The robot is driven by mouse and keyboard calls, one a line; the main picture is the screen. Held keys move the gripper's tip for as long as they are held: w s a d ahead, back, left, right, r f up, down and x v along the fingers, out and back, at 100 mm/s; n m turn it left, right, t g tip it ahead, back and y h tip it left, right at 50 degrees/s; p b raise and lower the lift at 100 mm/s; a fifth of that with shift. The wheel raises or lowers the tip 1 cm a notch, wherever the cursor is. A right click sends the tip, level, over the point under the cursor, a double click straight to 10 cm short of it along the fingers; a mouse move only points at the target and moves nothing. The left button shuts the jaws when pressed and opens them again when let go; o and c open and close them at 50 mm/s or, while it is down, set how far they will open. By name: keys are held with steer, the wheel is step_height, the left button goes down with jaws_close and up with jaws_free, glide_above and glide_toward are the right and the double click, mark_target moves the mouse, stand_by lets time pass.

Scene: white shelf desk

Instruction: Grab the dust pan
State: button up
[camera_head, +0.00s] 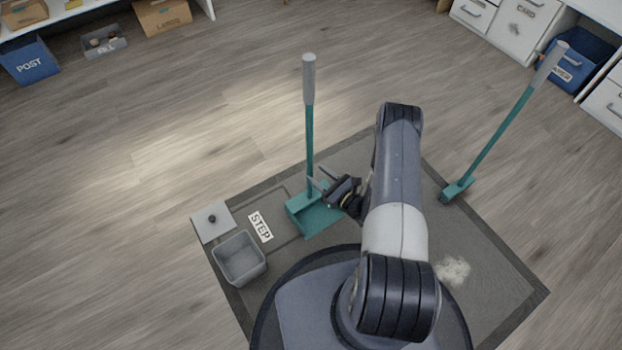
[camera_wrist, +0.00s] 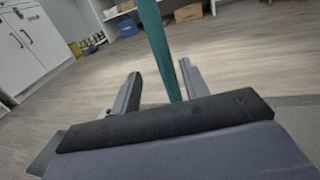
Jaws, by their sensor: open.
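The dust pan (camera_head: 318,215) is teal and stands on the grey mat, with its long upright handle ending in a grey grip (camera_head: 308,80). My gripper (camera_head: 318,180) is low beside the teal handle, just above the pan. In the wrist view the teal handle (camera_wrist: 158,45) rises between the two open fingers of my gripper (camera_wrist: 160,85), nearer the right finger. I cannot tell whether either finger touches it. The handle's lower end is hidden behind the gripper body in the wrist view.
A teal broom (camera_head: 490,140) leans at the mat's right edge. A dust pile (camera_head: 453,270) lies on the mat (camera_head: 490,275). A grey bin (camera_head: 239,257) and its lid (camera_head: 212,221) sit at the left, near a STEP label (camera_head: 260,226). The wooden floor behind is open.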

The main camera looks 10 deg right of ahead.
mark_target(312, 169)
steer(key=x, duration=0.1)
steer(key=b+x, duration=0.1)
steer(key=x, duration=0.2)
steer(key=shift+w+f+b, duration=0.35)
steer(key=shift+w+b, duration=0.05)
steer(key=shift+w+a, duration=0.1)
steer(key=shift+w, duration=0.15)
jaws_close()
steer(key=shift+r, duration=0.1)
